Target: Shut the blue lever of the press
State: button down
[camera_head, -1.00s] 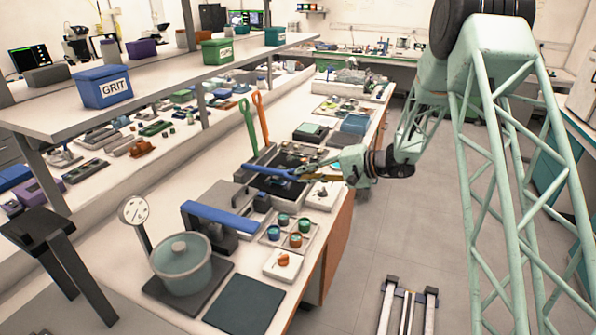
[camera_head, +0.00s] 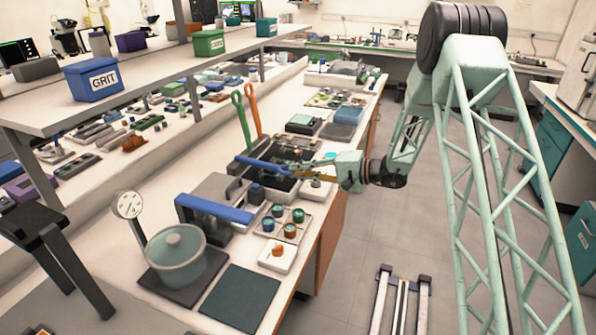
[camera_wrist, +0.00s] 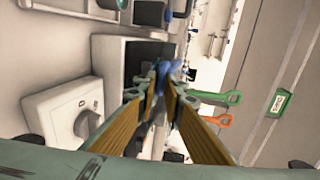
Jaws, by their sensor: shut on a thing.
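The blue lever (camera_head: 262,166) lies low and nearly flat across the dark press (camera_head: 285,155) on the bench, while the green lever (camera_head: 241,118) and the orange lever (camera_head: 252,110) beside it stand up. My gripper (camera_head: 300,171) reaches in from the right, at the right-hand end of the blue lever. In the wrist view my gripper (camera_wrist: 164,80) has its fingers closed in on the blue lever (camera_wrist: 166,72). The fingers hide part of the lever and its contact there. The green lever (camera_wrist: 220,97) and orange lever (camera_wrist: 218,120) show at right.
A grey device with a blue handle (camera_head: 214,208) stands nearer on the bench.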

jog(key=shift+s+d+f, duration=0.1)
jog(key=shift+s+f, duration=0.15)
jog(key=shift+f, duration=0.65)
jog(key=c, duration=2.7)
grip_release()
jog(key=shift+w+f, duration=0.1)
jog(key=shift+w, duration=0.05)
jog(key=shift+c, duration=0.2)
jog(key=shift+r, duration=0.2)
jog(key=shift+w+r, duration=0.1)
jog(key=shift+d, duration=0.1)
jog(key=v, duration=1.1)
jog(key=shift+s+d+r, duration=0.2)
jog(key=shift+d+r, duration=0.05)
